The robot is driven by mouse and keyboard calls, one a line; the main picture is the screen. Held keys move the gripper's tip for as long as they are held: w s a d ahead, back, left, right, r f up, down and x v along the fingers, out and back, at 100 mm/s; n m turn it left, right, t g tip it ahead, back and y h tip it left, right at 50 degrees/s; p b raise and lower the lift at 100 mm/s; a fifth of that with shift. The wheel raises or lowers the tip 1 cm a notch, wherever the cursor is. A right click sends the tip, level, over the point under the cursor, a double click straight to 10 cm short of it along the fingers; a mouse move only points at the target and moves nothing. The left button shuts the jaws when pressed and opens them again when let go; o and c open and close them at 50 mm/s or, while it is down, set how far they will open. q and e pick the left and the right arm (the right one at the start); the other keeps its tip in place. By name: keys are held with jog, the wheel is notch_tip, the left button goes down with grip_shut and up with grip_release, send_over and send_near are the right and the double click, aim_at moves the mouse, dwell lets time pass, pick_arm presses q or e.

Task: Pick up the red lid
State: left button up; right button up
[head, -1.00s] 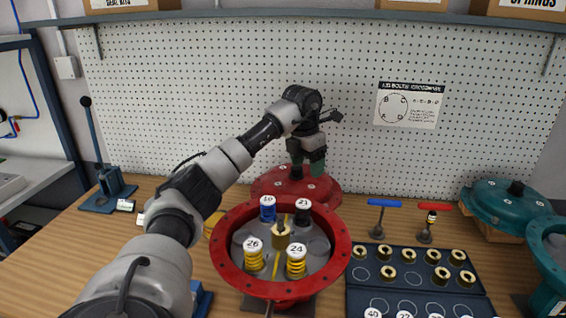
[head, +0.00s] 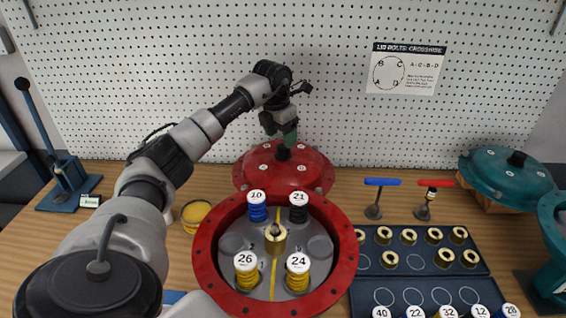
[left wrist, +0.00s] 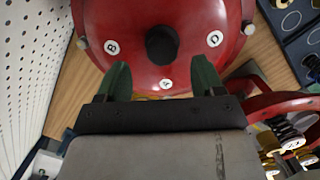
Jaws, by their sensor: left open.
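The red lid (head: 262,171) lies on the wooden bench behind the red round housing (head: 203,262), near the pegboard. It is domed, with a black knob (head: 283,152) on top and lettered white bolt marks. My left gripper (head: 284,138) hangs just above the knob, fingers pointing down. In the left wrist view the lid (left wrist: 190,75) fills the upper middle, and its knob (left wrist: 161,45) stands just beyond and between the two open green fingertips (left wrist: 160,75). Nothing is held. My right gripper does not show.
The housing in front holds numbered yellow, blue and black springs around a brass centre piece (head: 275,240). A dark tray (head: 420,278) with brass rings is at right. Blue (head: 382,182) and red-handled tools stand behind it. A teal lid (head: 500,172) is far right.

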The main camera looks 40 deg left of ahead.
aim_at(283, 148)
pick_arm(q)
jog(key=f, duration=0.3)
jog(key=f+p, duration=0.1)
jog(key=shift+w+d+f, duration=0.1)
jog(key=shift+w+f, duration=0.3)
grip_shut()
jog(key=shift+w+r, duration=0.1)
jog(key=shift+r, duration=0.05)
